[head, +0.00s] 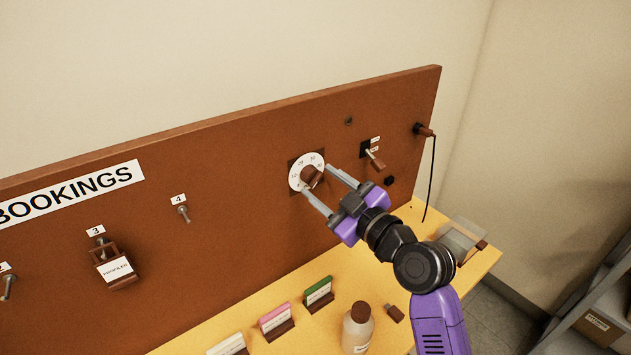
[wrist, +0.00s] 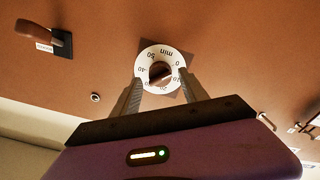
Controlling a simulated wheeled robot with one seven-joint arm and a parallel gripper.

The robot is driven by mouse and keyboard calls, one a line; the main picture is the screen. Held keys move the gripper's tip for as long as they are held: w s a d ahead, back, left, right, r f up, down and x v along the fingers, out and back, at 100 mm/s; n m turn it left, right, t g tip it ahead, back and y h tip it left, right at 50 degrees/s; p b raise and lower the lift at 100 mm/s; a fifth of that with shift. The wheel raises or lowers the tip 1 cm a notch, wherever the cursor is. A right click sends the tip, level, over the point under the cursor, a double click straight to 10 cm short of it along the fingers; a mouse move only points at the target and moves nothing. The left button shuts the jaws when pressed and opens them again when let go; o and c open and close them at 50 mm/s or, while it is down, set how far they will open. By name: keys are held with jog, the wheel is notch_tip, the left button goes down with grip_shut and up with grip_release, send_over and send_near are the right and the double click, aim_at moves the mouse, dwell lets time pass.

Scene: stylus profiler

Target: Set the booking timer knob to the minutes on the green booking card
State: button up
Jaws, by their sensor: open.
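The booking timer is a round white dial (head: 296,181) with a brown knob (head: 311,176) at its centre, mounted on the brown board. In the wrist view the dial (wrist: 147,53) shows "min" and minute numbers, upside down, around the knob (wrist: 159,72). My gripper (head: 317,181) is open at the dial, with one finger on each side of the knob. I cannot tell whether either finger touches the knob. The fingers also show in the wrist view (wrist: 160,84). The green booking card (head: 319,290) stands on the yellow shelf below; its writing is too small to read.
A pink card (head: 275,319) and a white card (head: 228,345) stand left of the green one. A bottle (head: 358,326) stands on the shelf (head: 345,283). A lever switch (head: 372,156) and a plugged cord (head: 424,130) are right of the dial.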

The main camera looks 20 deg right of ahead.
jog(key=shift+w+a, duration=0.15)
jog(key=shift+w, duration=0.25)
jog(key=shift+b, duration=0.35)
dwell(0.3)
grip_shut()
